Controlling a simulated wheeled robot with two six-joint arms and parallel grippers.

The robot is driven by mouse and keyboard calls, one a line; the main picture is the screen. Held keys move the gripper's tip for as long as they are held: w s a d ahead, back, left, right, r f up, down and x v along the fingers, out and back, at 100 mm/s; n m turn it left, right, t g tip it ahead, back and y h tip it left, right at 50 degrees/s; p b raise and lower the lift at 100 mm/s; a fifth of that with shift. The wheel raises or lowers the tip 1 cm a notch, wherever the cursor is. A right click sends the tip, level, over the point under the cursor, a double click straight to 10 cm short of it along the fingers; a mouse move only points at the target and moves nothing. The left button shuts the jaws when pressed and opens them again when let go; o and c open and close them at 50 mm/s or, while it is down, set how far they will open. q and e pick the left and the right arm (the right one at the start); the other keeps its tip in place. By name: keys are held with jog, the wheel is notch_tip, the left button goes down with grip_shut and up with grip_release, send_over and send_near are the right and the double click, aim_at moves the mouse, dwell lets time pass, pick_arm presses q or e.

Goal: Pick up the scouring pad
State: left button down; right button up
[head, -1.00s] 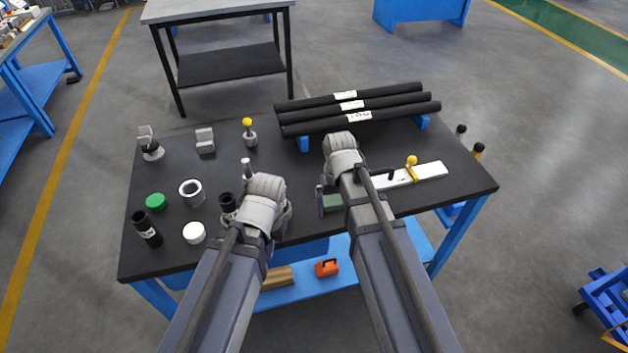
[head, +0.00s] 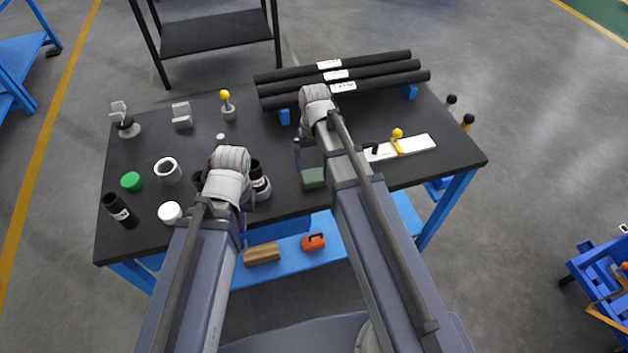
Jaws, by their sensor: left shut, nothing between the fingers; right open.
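The scouring pad, a dark green block (head: 313,179), lies on the black table top near its front edge, left of my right forearm. My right gripper (head: 299,154) is open and hangs just behind and to the left of the pad, apart from it in the picture. One dark finger shows; the rest is hidden by my wrist and forearm. My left gripper (head: 243,221) is shut and empty, mostly hidden behind my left arm near the table's front edge, well left of the pad.
Three black rods (head: 385,82) lie on blue supports at the back. A white bar with a yellow knob (head: 415,147) lies right. A white ring (head: 167,170), green cap (head: 131,181) and white cap (head: 170,211) are left.

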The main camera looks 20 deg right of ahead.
aim_at(314, 175)
notch_tip(314, 175, down, 5)
jog(key=b, duration=0.5)
jog(key=shift+s+a+f, duration=0.1)
jog(key=shift+s+f, duration=0.05)
jog(key=shift+c, duration=0.2)
jog(key=c, duration=1)
jog(key=shift+o, duration=0.2)
jog(key=shift+r, duration=0.25)
notch_tip(314, 175, up, 10)
jog(key=p, duration=1)
